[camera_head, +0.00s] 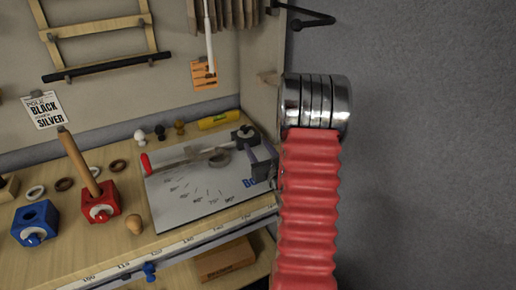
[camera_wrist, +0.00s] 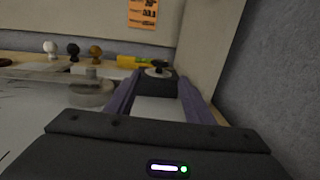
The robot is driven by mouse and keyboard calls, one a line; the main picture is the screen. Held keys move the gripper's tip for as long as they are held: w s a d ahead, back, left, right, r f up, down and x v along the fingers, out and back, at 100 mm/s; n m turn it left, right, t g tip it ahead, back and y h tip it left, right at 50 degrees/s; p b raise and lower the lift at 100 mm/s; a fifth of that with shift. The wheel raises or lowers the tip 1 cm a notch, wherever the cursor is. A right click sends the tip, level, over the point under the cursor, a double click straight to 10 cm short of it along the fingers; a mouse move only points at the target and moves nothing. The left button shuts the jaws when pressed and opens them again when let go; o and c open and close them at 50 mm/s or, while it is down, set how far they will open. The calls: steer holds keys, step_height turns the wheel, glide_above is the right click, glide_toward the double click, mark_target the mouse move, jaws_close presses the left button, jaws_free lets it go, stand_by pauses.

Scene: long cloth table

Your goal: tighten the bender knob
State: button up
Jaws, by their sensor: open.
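The bender (camera_head: 205,185) is a pale plate with printed angle marks and a lever with a red handle (camera_head: 145,163). Its black knob (camera_head: 243,131) sits on a dark block at the plate's far right corner. In the wrist view the knob (camera_wrist: 159,70) shows beyond and between my fingertips. My gripper (camera_head: 262,162) is at the plate's right edge, on the near side of the knob. In the wrist view my gripper (camera_wrist: 159,82) is open, with nothing held between its purple-grey fingers. Whether the fingertips touch the block I cannot tell.
A yellow level (camera_head: 219,119) lies behind the plate. A wooden side panel (camera_head: 262,100) stands right of the knob, near my gripper. A red block with a wooden stick (camera_head: 100,205) and a blue block (camera_head: 36,222) stand on the bench at left.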

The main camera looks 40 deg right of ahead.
mark_target(249, 130)
steer(key=shift+n+t+y, duration=0.3)
steer(key=shift+n, duration=0.1)
steer(key=s+d, duration=0.1)
steer(key=d, duration=0.1)
steer(key=s+d, duration=0.2)
steer(key=d, duration=0.1)
steer(key=s+d, duration=0.1)
steer(key=d, duration=0.1)
steer(key=shift+s+d+f, duration=0.2)
steer(key=shift+s+d+r+n+t+y, duration=0.1)
steer(key=shift+s+d+n+t+y, duration=0.1)
steer(key=shift+n+y, duration=0.25)
steer(key=shift+s+d+n+t+y, duration=0.1)
steer(key=shift+d+n+t+y, duration=0.1)
steer(key=shift+n+y, duration=0.25)
steer(key=shift+w+a+n+y, duration=0.1)
steer(key=shift+a+n+y, duration=0.15)
steer(key=shift+y, duration=0.55)
steer(key=shift+w+a+r+n+y, duration=0.1)
steer(key=shift+w+a+n+y, duration=0.1)
steer(key=shift+a+n+y, duration=0.3)
steer(key=shift+w+a+n+y, duration=0.15)
steer(key=shift+a+n+y, duration=0.1)
steer(key=shift+a+y, duration=0.5)
steer(key=shift+y, duration=0.35)
steer(key=shift+w, duration=0.2)
steer(key=w, duration=1.3)
steer(key=shift+w, duration=0.35)
